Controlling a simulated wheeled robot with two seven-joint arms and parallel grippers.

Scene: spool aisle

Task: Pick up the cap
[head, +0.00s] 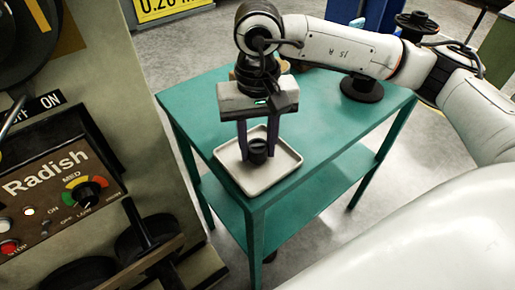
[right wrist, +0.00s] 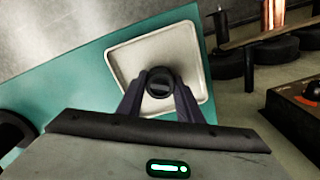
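The cap (head: 258,151) is a small black round piece over the pale square tray (head: 230,178) on the green table. My right gripper (head: 258,158) points down with its two dark fingers on either side of the cap. In the right wrist view the cap (right wrist: 160,82) shows between the two fingertips (right wrist: 160,92), with the tray (right wrist: 125,58) behind it. The fingers are very close to the cap's sides; I cannot tell whether they press on it, or whether it rests on the tray. My left gripper is out of view.
The green table (head: 310,125) has a lower shelf. A black spool (head: 362,88) stands at its back right, under my right arm. A machine with a "Radish" control panel (head: 60,190) stands close on the left. The table's right half is mostly clear.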

